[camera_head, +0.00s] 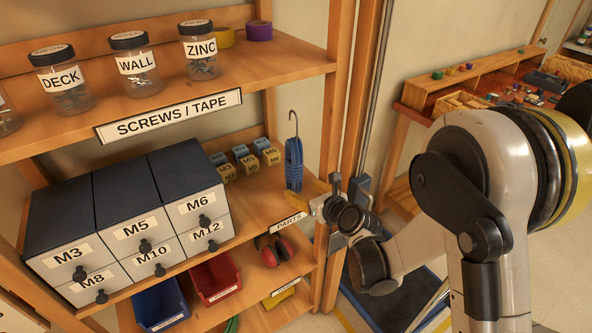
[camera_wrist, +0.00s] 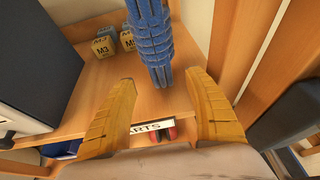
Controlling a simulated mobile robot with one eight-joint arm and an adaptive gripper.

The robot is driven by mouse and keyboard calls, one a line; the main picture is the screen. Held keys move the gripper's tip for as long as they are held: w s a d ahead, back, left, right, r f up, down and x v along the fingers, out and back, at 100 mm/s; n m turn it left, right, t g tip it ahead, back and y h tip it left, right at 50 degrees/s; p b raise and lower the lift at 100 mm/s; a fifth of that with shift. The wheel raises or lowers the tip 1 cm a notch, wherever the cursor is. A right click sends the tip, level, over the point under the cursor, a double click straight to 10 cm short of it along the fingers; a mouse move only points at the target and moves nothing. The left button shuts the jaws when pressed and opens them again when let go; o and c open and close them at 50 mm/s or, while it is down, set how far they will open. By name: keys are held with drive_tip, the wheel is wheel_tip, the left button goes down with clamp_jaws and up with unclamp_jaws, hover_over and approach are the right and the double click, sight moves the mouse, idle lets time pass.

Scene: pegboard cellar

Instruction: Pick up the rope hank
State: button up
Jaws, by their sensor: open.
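The rope hank (camera_head: 294,163) is a blue bundle on a grey hook. In the head view it is upright over the right end of the middle shelf (camera_head: 262,200). My gripper (camera_head: 325,195) is at the shelf's front right corner, just right of the hank and close to it. In the wrist view my gripper (camera_wrist: 165,105) shows two yellow fingers spread wide, with nothing between them. The rope hank (camera_wrist: 153,40) is beyond the fingertips, roughly centred between them. Its upper part is cut off by the wrist view's top edge.
A drawer cabinet (camera_head: 135,215) stands left on the middle shelf. Small labelled blocks (camera_head: 245,160) are behind the hank. A wooden post (camera_head: 345,120) rises right of it. The upper shelf (camera_head: 285,70) with jars is above. Red earmuffs (camera_head: 272,250) and bins are below.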

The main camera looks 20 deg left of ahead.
drive_tip(key=b+x, duration=0.2)
drive_tip(key=x, duration=0.4)
drive_tip(key=shift+w+a+r, duration=0.1)
drive_tip(key=shift+w+a, duration=0.05)
drive_tip(key=shift+w, duration=0.15)
clamp_jaws()
